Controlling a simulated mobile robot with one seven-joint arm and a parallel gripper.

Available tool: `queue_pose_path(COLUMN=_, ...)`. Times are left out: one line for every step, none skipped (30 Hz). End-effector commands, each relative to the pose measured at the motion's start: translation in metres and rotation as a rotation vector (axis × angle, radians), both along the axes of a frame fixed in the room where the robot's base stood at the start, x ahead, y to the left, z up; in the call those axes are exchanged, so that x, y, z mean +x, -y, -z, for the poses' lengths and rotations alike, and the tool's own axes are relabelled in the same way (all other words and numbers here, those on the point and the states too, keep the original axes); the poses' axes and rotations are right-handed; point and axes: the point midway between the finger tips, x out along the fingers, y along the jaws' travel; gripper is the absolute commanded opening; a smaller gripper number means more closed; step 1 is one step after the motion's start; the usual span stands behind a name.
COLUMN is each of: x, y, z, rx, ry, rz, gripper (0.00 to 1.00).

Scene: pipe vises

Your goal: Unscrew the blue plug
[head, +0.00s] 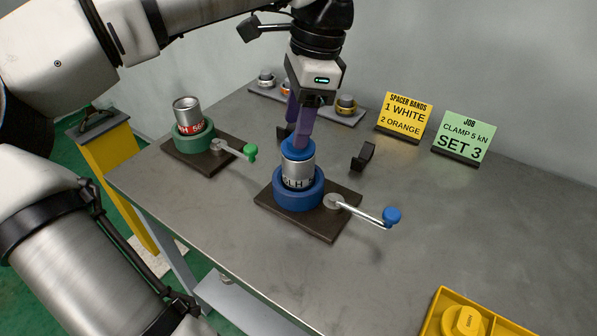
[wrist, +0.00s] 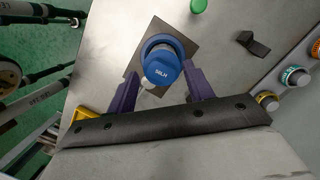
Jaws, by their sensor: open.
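The blue plug (head: 297,148) sits on top of a metal pipe (head: 298,172) that stands upright in the blue vise (head: 298,197). In the wrist view the plug (wrist: 162,66) shows its round top with white lettering. My gripper (head: 304,135) is above the plug, pointing down. In the wrist view its two purple fingers (wrist: 158,90) are apart, one on each side near the plug's lower edge. I cannot tell whether either finger touches the plug. The vise has a crank with a blue knob (head: 392,216) reaching out to the right.
A green vise (head: 194,142) with another pipe (head: 186,110) and a green-knobbed crank stands to the left. Ringed parts (head: 346,104) sit on a tray at the back. A yellow sign (head: 404,117), a green sign (head: 464,138), and a black holder (head: 363,156) stand right. A yellow tray (head: 470,318) is front right.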

Motion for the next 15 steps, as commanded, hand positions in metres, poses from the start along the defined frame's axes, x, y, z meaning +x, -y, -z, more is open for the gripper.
queue_pose_path(x=0.0, y=0.0, z=0.007, rx=0.0, ry=0.0, rz=0.0, gripper=0.52)
queue_pose_path(x=0.0, y=0.0, z=0.009, rx=0.0, ry=0.0, rz=0.0, gripper=0.52)
queue_pose_path(x=0.0, y=0.0, z=0.012, rx=0.0, ry=0.0, rz=0.0, gripper=0.52)
queue_pose_path(x=0.0, y=0.0, z=0.014, rx=0.0, ry=0.0, rz=0.0, gripper=0.52)
queue_pose_path(x=0.0, y=0.0, z=0.016, rx=0.0, ry=0.0, rz=0.0, gripper=0.52)
queue_pose_path(x=0.0, y=0.0, z=0.017, rx=0.0, ry=0.0, rz=0.0, gripper=0.52)
queue_pose_path(x=0.0, y=0.0, z=0.017, rx=0.0, ry=0.0, rz=0.0, gripper=0.52)
queue_pose_path(x=0.0, y=0.0, z=0.017, rx=0.0, ry=0.0, rz=0.0, gripper=0.52)
queue_pose_path(x=0.0, y=0.0, z=0.017, rx=0.0, ry=0.001, rz=0.0, gripper=0.52)
queue_pose_path(x=0.0, y=0.0, z=0.016, rx=0.0, ry=0.0, rz=0.0, gripper=0.52)
queue_pose_path(x=0.0, y=0.0, z=0.016, rx=0.0, ry=0.0, rz=0.0, gripper=0.52)
queue_pose_path(x=0.0, y=0.0, z=0.016, rx=0.0, ry=0.0, rz=0.0, gripper=0.52)
queue_pose_path(x=0.0, y=0.0, z=0.016, rx=0.0, ry=0.0, rz=0.0, gripper=0.52)
queue_pose_path(x=0.0, y=0.0, z=0.016, rx=0.0, ry=0.0, rz=0.0, gripper=0.52)
queue_pose_path(x=0.0, y=0.0, z=0.016, rx=0.0, ry=0.0, rz=0.001, gripper=0.52)
